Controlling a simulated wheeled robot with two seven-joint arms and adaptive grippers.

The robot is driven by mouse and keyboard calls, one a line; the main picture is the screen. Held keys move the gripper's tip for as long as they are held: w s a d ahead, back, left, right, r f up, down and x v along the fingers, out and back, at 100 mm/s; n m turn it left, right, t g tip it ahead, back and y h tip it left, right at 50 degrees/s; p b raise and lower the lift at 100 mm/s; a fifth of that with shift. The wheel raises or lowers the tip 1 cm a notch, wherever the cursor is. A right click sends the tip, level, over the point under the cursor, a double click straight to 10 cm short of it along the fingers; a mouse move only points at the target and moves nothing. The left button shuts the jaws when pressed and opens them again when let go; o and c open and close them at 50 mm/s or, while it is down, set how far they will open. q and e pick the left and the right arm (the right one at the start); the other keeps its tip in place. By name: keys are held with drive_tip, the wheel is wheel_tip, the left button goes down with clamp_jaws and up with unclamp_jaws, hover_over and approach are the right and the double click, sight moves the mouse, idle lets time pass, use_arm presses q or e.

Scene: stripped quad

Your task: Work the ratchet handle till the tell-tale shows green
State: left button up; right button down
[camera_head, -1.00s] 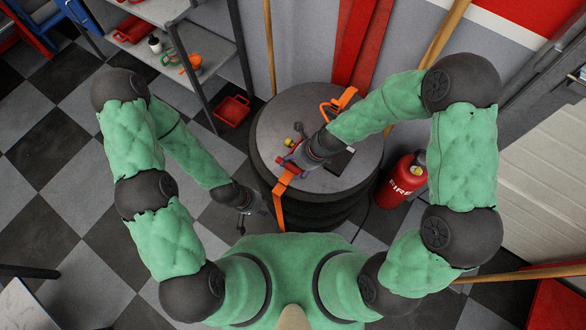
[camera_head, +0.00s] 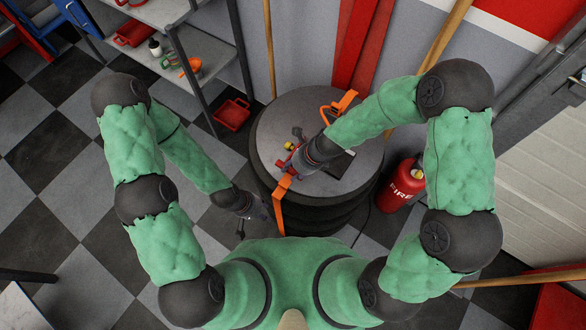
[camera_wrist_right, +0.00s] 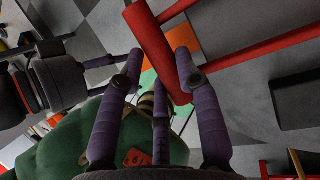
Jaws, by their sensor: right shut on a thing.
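My right gripper (camera_head: 293,162) is over the front left part of the stacked-tyre top and is shut on the red ratchet handle. The handle's red bar (camera_wrist_right: 153,45) runs between its purple fingers (camera_wrist_right: 160,90) in the right wrist view. An orange strap (camera_head: 279,190) hangs over the front edge below the ratchet; another orange piece (camera_head: 340,104) lies at the back. A small yellow part (camera_head: 290,146) shows beside the ratchet. I cannot make out the tell-tale or its colour. My left gripper (camera_head: 254,217) is empty, its fingers apart, left of the tyres.
The grey round top (camera_head: 290,105) sits on black tyres (camera_head: 320,213). A red fire extinguisher (camera_head: 402,184) stands right of them. A red tray (camera_head: 232,113) lies on the floor at left, near a shelf (camera_head: 206,53). Checkered floor at left is clear.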

drive_tip(key=shift+r+p, duration=0.4)
drive_tip(key=shift+p, duration=0.15)
drive_tip(key=w+d+r+m+g+y+p, duration=0.2)
drive_tip(key=w+d+r+g+y+p, duration=0.4)
drive_tip(key=w+r+g+y+p, duration=0.1)
drive_tip(key=shift+w+d+r+m+g, duration=0.25)
drive_tip(key=shift+w+r+m+g, duration=0.2)
drive_tip(key=shift+w+r, duration=0.65)
